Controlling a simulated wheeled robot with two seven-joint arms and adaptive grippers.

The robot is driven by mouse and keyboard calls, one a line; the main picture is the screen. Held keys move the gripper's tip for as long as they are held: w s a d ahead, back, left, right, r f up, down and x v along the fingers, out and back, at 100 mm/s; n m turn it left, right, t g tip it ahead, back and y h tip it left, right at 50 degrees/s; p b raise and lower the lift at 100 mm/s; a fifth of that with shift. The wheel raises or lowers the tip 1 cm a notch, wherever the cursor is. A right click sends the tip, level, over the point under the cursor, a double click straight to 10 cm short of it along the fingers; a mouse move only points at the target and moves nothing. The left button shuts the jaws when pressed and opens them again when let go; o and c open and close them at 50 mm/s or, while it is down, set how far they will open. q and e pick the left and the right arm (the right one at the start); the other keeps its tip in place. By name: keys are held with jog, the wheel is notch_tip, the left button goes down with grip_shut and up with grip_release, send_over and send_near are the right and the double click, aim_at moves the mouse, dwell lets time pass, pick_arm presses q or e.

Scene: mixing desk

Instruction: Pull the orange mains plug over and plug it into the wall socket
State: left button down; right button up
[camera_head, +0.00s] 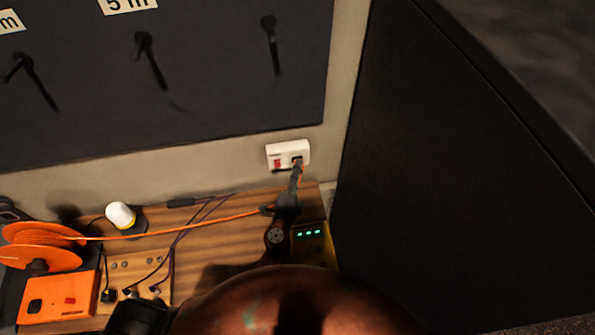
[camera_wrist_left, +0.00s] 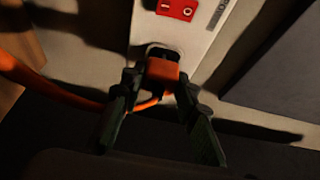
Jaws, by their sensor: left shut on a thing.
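The white wall socket (camera_head: 274,151) with a red switch is on the wall above the wooden desk. It also shows in the left wrist view (camera_wrist_left: 206,38). My left gripper (camera_head: 297,170) is shut on the orange mains plug (camera_wrist_left: 162,71), with one finger on each side. The plug is at the dark socket opening, beside the red switch. How deep it sits cannot be told. Its orange cable (camera_head: 190,228) runs left across the desk to an orange reel (camera_head: 40,257). My right gripper is not in view.
A yellow box with green lights (camera_head: 312,243) stands close to my left arm. A large black panel (camera_head: 440,170) rises on the right. Hooks hang on the dark board (camera_head: 200,70) above.

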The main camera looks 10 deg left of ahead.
pick_arm(q)
jog(key=shift+w+a, duration=0.25)
jog(key=shift+w, duration=0.35)
dwell(0.3)
jog(key=c, duration=1.4)
grip_release()
jog(key=s, duration=1.2)
jog(key=shift+a, duration=0.15)
jog(key=shift+s, duration=0.1)
